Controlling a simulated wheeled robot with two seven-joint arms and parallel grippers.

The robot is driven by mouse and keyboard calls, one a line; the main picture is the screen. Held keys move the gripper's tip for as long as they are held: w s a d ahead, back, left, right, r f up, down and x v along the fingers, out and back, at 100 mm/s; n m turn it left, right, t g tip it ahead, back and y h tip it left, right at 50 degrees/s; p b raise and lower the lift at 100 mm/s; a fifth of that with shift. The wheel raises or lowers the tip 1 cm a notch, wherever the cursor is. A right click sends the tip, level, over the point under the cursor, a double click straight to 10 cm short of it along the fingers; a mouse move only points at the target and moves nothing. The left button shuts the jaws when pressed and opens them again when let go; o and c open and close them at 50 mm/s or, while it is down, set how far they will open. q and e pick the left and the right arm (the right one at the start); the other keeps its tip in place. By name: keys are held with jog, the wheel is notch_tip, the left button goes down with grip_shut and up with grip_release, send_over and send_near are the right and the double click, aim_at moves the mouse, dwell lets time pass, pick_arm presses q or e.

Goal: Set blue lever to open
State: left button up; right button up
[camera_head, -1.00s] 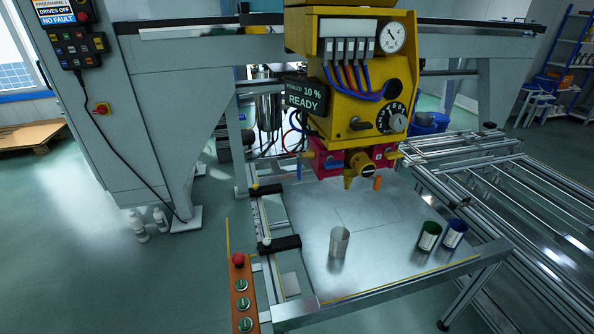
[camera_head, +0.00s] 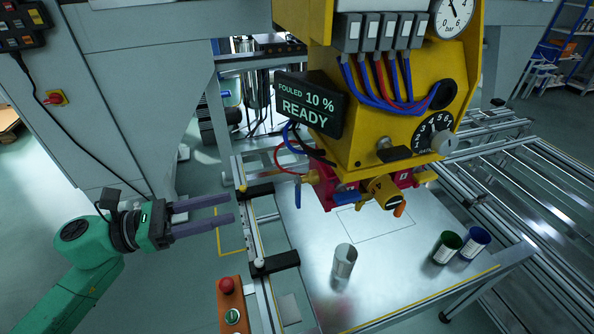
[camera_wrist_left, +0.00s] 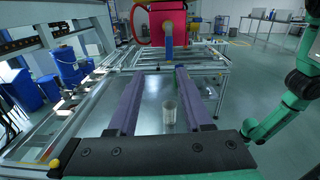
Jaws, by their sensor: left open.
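The blue lever (camera_head: 297,190) hangs down from a brass valve body at the left end of the red valve block (camera_head: 325,188), under the yellow machine head. In the left wrist view the blue lever (camera_wrist_left: 168,48) points down in front of the red block (camera_wrist_left: 145,22). A second blue part (camera_head: 346,196) and an orange handle (camera_head: 399,209) sit at the block's front. My left gripper (camera_head: 231,209) is open and empty, left of the lever and apart from it. Its two purple fingers (camera_wrist_left: 160,72) point toward the block. My right gripper does not show.
A metal cup (camera_head: 345,262) stands on the metal table below, with a green can (camera_head: 446,248) and a blue can (camera_head: 474,243) to the right. A red-button panel (camera_head: 230,305) stands at the front left. A dark rail clamp (camera_head: 276,262) edges the table.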

pick_arm(q)
jog(key=m+p, duration=0.1)
jog(key=p, duration=0.2)
send_near(296, 196)
jog(key=d, duration=0.1)
jog(key=p+x, duration=0.1)
jog(key=x, duration=0.3)
jog(key=p+x, duration=0.2)
jog(key=x, duration=0.3)
jog(key=shift+w, duration=0.25)
jog(key=shift+d, duration=0.15)
jog(key=shift+f, duration=0.1)
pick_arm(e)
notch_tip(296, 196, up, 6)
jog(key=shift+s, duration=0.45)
pick_arm(q)
grip_shut()
